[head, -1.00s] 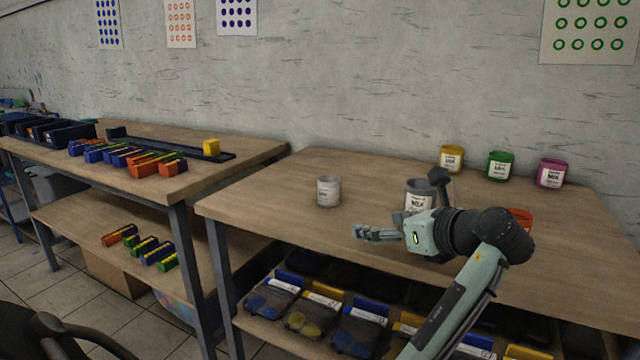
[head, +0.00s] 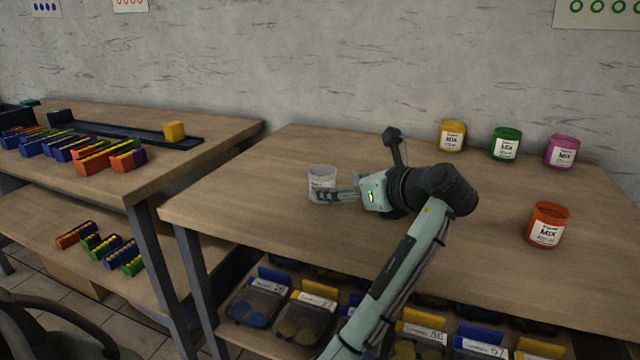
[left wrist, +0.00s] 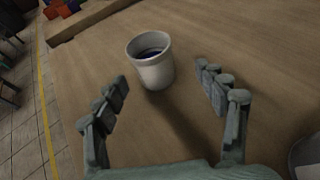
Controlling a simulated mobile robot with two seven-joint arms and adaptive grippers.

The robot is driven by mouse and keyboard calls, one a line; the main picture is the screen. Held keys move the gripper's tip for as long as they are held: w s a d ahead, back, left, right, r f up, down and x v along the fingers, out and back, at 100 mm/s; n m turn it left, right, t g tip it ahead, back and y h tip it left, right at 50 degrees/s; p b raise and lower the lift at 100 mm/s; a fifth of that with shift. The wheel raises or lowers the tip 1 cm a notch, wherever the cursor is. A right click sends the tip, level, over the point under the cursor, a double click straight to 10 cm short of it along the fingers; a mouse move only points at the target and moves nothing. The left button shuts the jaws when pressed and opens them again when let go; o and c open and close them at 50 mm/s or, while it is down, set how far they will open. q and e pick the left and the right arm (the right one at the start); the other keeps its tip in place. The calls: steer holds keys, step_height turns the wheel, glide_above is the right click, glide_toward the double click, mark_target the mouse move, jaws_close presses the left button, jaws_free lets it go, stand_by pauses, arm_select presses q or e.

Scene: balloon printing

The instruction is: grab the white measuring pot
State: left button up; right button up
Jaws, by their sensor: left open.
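The white measuring pot (head: 322,174) stands upright near the left part of the right-hand table in the head view. In the left wrist view the white measuring pot (left wrist: 153,70) shows dark contents inside. My left gripper (head: 330,194) is at the pot's near right side, low over the table. In the left wrist view my left gripper (left wrist: 163,84) is open, with one finger on each side and the pot just ahead between the fingertips. It is not closed on the pot. My right gripper is not in view.
An orange pot (head: 548,225) stands at the right of the table. Yellow (head: 452,136), green (head: 506,143) and magenta (head: 561,151) pots line the back. A grey container (left wrist: 307,158) shows at the wrist view's lower right edge. The table's left side is clear.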

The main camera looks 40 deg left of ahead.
mark_target(330, 186)
arm_select(q)
steer(key=x, duration=0.5)
steer(key=shift+s+a+r, duration=0.1)
steer(key=shift+s+a, duration=0.15)
steer(key=shift+s, duration=0.15)
steer(key=shift+w+a, duration=0.15)
steer(key=shift+a, duration=0.15)
steer(key=c, duration=1.3)
